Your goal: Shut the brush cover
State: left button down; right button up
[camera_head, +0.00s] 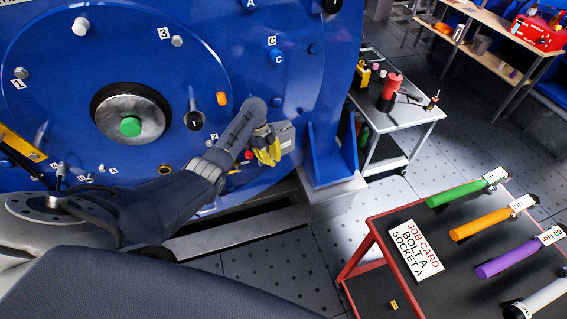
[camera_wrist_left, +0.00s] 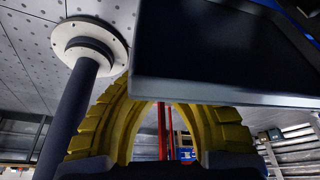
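A small grey box-like part (camera_head: 284,137), probably the brush cover or its housing, sits low on the right of the blue motor face. Whether its lid stands open is too small to tell. My left gripper (camera_head: 268,153), with yellow fingers, is right at its left side, partly in front of it; contact cannot be told. In the left wrist view a dark flat panel (camera_wrist_left: 225,50) stands close before the left gripper and hides its fingertips. My right gripper is not in view.
The blue motor (camera_head: 240,40) carries bolts, a round hub (camera_head: 130,115) and an orange knob (camera_head: 222,99). A blue bracket (camera_head: 325,155) stands right of the box. A red-framed table (camera_head: 375,225) holds coloured-handled tools and a job card (camera_head: 415,250). A grey cart (camera_head: 400,115) stands behind.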

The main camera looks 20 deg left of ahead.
pick_arm(q)
jog(key=shift+w+a, duration=0.1)
jog(key=shift+a, duration=0.85)
